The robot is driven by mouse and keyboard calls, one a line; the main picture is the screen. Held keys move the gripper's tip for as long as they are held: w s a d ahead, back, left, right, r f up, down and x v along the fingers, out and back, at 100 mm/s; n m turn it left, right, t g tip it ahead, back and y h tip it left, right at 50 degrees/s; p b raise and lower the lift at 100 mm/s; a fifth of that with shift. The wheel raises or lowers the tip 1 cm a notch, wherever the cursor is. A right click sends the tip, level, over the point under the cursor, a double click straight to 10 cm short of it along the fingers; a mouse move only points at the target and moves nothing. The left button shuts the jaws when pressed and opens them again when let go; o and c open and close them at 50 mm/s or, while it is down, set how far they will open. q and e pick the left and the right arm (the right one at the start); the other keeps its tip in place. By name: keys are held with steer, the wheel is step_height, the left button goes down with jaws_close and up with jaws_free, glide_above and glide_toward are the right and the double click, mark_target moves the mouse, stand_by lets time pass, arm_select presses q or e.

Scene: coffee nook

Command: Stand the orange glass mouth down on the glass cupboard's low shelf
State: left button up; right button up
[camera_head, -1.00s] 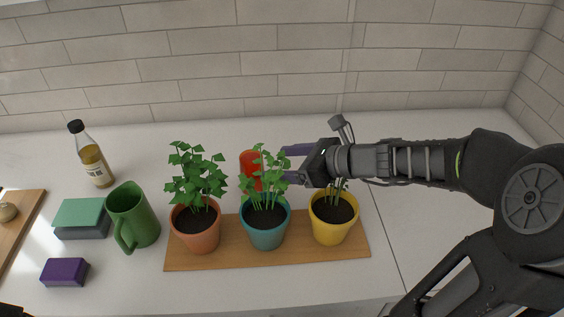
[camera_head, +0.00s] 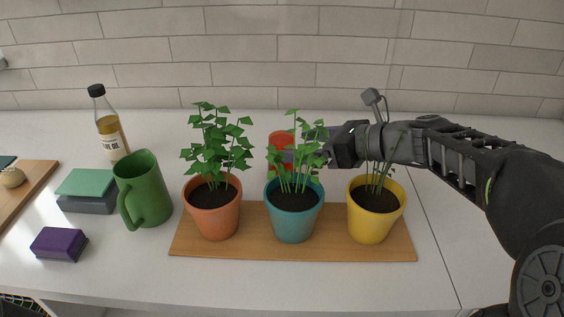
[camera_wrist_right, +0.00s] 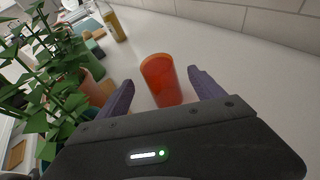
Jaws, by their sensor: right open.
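The orange glass (camera_head: 282,140) stands on the white counter behind the potted plants; leaves of the middle plant hide part of it in the head view. In the right wrist view the orange glass (camera_wrist_right: 161,80) is between the two purple fingers, with its lower part close to the palm and its open rim at the top. My right gripper (camera_head: 304,146) reaches in from the right behind the plants. In the right wrist view my right gripper (camera_wrist_right: 158,88) is open, with gaps beside the glass. My left gripper and the glass cupboard are not in view.
Terracotta (camera_head: 213,212), teal (camera_head: 293,215) and yellow (camera_head: 372,217) plant pots stand on a wooden board (camera_head: 330,247) in front of the glass. A green mug (camera_head: 145,190), an oil bottle (camera_head: 109,130), a purple box (camera_head: 60,244) and green-grey boxes (camera_head: 88,190) stand left.

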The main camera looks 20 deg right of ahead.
mark_target(273, 146)
steer(key=shift+x, duration=1.3)
steer(key=x, duration=0.5)
steer(key=shift+w+a+b, duration=0.1)
steer(key=shift+b, duration=0.2)
jaws_close()
stand_by(0.4)
